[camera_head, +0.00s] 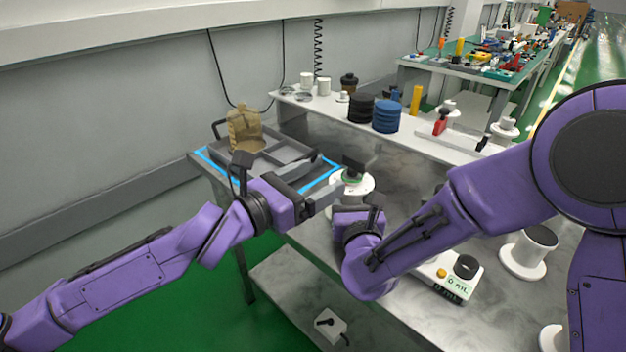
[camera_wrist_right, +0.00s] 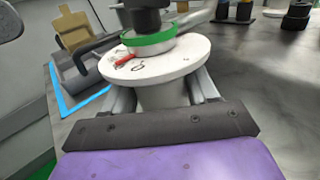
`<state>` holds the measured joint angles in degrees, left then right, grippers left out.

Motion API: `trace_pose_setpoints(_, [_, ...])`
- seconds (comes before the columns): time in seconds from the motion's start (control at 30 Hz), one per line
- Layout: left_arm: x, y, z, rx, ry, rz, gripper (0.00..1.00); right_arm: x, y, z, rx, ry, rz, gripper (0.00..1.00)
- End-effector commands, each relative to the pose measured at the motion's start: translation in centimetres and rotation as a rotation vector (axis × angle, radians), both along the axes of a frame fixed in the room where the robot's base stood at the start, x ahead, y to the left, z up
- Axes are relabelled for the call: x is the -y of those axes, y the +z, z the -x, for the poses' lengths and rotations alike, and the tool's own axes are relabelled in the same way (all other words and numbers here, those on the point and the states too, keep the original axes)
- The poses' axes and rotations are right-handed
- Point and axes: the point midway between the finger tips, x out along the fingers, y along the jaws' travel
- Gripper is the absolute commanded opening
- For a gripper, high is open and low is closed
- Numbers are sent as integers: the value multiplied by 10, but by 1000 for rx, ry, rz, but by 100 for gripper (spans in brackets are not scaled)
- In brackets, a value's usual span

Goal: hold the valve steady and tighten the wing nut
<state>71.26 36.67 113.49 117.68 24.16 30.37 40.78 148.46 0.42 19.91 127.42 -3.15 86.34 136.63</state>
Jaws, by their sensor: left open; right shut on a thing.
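The valve (camera_head: 353,184) is a white round piece with a green ring and a dark top, standing on the grey bench. In the right wrist view the valve (camera_wrist_right: 160,62) shows a wide white disc above a pale cylinder, with a small red part on the disc. My right gripper (camera_wrist_right: 160,92) is shut on the cylinder below the disc; its fingers lie on both sides. My left gripper (camera_head: 328,181) is open, just left of the valve, its fingers pointing towards it. I cannot clearly make out the wing nut; the dark top (camera_head: 354,163) may be it.
Black and blue disc stacks (camera_head: 386,116) stand on the back shelf. A white box reading 0 mL (camera_head: 447,275) and a white spool (camera_head: 524,255) stand at the right.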

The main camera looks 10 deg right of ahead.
Motion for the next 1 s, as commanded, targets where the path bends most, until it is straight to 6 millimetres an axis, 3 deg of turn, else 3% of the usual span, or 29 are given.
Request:
trace_pose_setpoints(0.27, [0, 0, 0, 0, 0, 0, 85, 0, 1, 0, 3, 0, -1, 7])
trace_pose_setpoints(0.3, [0, 0, 0, 0, 0, 0, 85, 0, 1, 0, 2, 0, -1, 65])
trace_pose_setpoints(0.37, [0, 0, 0, 0, 0, 0, 85, 0, 1, 0, 2, 0, -1, 85])
trace_pose_setpoints(0.4, [0, 0, 0, 0, 0, 0, 85, 0, 1, 0, 2, 0, -1, 88])
trace_pose_setpoints(0.7, [0, 0, 0, 0, 0, 0, 85, 0, 0, 4, 1, 0, -1, 88])
trace_pose_setpoints(1.0, [1, 0, 0, 0, -1, 0, 85, -5, 0, 59, 0, 0, -2, 88])
